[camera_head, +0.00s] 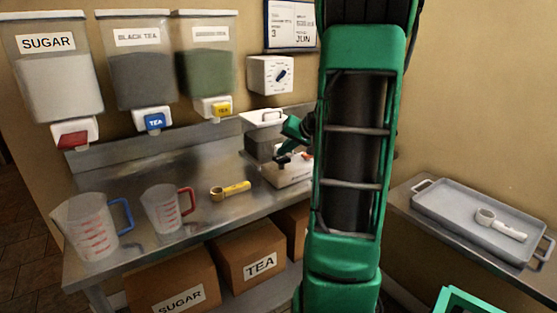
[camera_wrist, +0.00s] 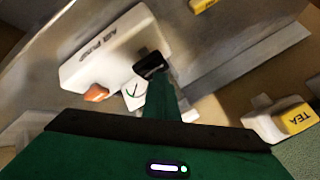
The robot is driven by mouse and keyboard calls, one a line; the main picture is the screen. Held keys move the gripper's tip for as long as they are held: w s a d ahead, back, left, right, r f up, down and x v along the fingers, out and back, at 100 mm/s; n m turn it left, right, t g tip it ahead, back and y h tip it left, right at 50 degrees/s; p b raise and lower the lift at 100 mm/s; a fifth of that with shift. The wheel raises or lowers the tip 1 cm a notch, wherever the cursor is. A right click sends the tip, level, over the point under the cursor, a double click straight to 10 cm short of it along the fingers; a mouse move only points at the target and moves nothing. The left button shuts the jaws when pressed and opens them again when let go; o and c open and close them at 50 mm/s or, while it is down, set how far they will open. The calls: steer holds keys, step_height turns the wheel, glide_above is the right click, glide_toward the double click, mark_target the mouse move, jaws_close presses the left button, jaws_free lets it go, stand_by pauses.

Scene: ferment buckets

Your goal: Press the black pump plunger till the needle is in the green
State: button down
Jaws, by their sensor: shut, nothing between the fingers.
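The white air pump (camera_wrist: 115,45), lettered "AIR PUMP", stands on the steel counter and shows in the wrist view. Its black plunger (camera_wrist: 150,65) is at the tip of my gripper (camera_wrist: 160,88). My gripper is shut and empty, with its green fingers reaching to the plunger; I cannot tell whether they touch it. The round white gauge (camera_wrist: 132,93) has a green mark and a thin dark needle, partly hidden by my fingers; its reading is too small to tell. In the head view the pump (camera_head: 288,176) is under my gripper (camera_head: 286,153), partly behind my arm.
Dispensers (camera_head: 142,75) hang above.

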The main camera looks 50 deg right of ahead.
mark_target(284, 159)
steer(key=shift+r, duration=0.6)
steer(key=shift+r, duration=0.1)
steer(key=shift+r, duration=2.45)
steer(key=s+a+f+n+g, duration=0.1)
steer(key=s+a+f+g, duration=0.1)
steer(key=s+a, duration=0.3)
steer(key=s+a+f+n+g, duration=0.1)
steer(key=s+a+f+g, duration=0.15)
steer(key=a, duration=0.55)
steer(key=s+a+f+n+g, duration=0.1)
steer(key=s+a+f+g, duration=0.1)
steer(key=s+a, duration=0.4)
steer(key=s+a+f+n+g+y, duration=0.1)
steer(key=s+a+f+g, duration=0.2)
steer(key=s, duration=0.9)
steer(key=a, duration=0.3)
steer(key=shift+s+f, duration=0.25)
steer(key=shift+s, duration=0.05)
